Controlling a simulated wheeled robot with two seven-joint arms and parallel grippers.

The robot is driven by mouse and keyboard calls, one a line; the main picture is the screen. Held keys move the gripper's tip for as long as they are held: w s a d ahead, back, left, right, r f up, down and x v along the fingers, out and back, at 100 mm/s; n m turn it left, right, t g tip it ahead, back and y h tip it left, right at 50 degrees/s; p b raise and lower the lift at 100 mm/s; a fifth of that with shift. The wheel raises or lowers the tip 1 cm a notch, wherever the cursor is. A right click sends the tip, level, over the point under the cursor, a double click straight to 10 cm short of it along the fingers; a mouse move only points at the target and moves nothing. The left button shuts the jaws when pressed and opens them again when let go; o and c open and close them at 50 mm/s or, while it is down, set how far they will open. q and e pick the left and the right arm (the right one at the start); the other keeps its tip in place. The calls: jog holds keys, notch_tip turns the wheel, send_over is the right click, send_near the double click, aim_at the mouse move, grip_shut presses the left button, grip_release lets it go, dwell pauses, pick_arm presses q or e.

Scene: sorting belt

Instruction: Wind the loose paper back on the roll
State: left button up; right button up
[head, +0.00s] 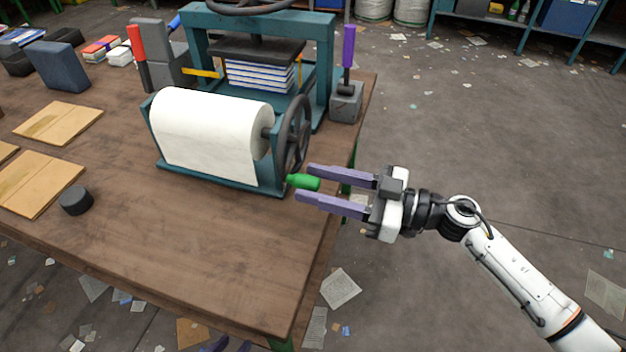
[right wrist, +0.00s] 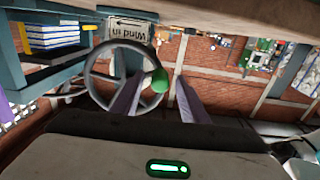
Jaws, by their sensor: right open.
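The white paper roll (head: 212,120) sits in a teal stand (head: 215,180) near the table's right edge, with a loose sheet hanging down its front. A dark crank wheel (head: 293,133) is on the stand's right side; it also shows in the right wrist view (right wrist: 92,75). Its green handle (head: 303,182) points toward my right gripper (head: 304,184). That gripper is open, its purple fingers either side of the handle, contact unclear. In the right wrist view the handle (right wrist: 160,79) shows between the fingers. Purple tips, apparently my left gripper (head: 228,344), barely show at the bottom edge.
A teal press (head: 320,60) with stacked books stands behind the roll. Red (head: 136,45) and purple (head: 348,48) levers stand near it. Brown boards (head: 40,182) and a black cylinder (head: 76,200) lie at left. A sign (right wrist: 125,28) reads "Wind in". The table front is clear.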

jog(key=shift+w+a, duration=0.15)
jog(key=shift+a, duration=0.45)
grip_shut()
jog(key=shift+w, duration=0.1)
